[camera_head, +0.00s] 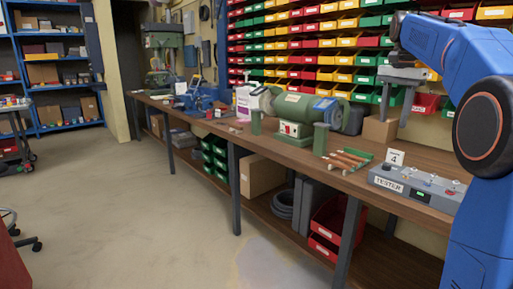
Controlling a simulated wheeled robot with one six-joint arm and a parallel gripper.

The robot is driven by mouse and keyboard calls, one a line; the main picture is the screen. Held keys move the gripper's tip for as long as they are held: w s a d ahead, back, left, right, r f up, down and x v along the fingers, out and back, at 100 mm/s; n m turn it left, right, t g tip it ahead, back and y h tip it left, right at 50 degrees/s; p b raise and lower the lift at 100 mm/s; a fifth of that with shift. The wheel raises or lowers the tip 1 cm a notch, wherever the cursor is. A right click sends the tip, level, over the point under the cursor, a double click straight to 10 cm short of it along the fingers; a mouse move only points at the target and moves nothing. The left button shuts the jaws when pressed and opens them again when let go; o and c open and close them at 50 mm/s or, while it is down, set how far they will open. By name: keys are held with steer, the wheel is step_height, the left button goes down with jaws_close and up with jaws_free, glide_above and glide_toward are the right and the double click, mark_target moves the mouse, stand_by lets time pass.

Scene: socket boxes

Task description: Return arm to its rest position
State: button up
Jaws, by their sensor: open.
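My blue arm fills the right side of the camera_head view, bent at a black round joint. My gripper (392,105) hangs from the arm's end at upper right, with its grey fingers pointing down and spread apart. It is above the workbench, in front of the coloured bins, and nothing shows between its fingers. A grey tester box (412,187) labelled TESTER, with a card marked 4, sits on the bench below my gripper and arm. Part of the bench at far right is hidden behind my arm.
The long wooden workbench (370,187) carries a green bench grinder (305,110), a green tray with wooden-handled tools (347,160), a cardboard box (379,130) and a white jug (246,101). Colourful bins (310,42) line the wall behind. The concrete floor (130,200) at left is mostly clear.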

steer(key=s+a+f+n+t, duration=0.1)
steer(key=s+a+f+n, duration=0.1)
steer(key=s+a+f, duration=0.3)
steer(key=s+a+f+n, duration=0.2)
steer(key=s, duration=0.5)
steer(key=s+a+f+n+t, duration=0.1)
steer(key=s+a+f+n, duration=0.1)
steer(key=s+a+f, duration=0.35)
steer(key=s+a+f+n+t, duration=0.2)
steer(key=s+f+n, duration=0.4)
steer(key=s+f, duration=1.3)
steer(key=shift+a, duration=0.6)
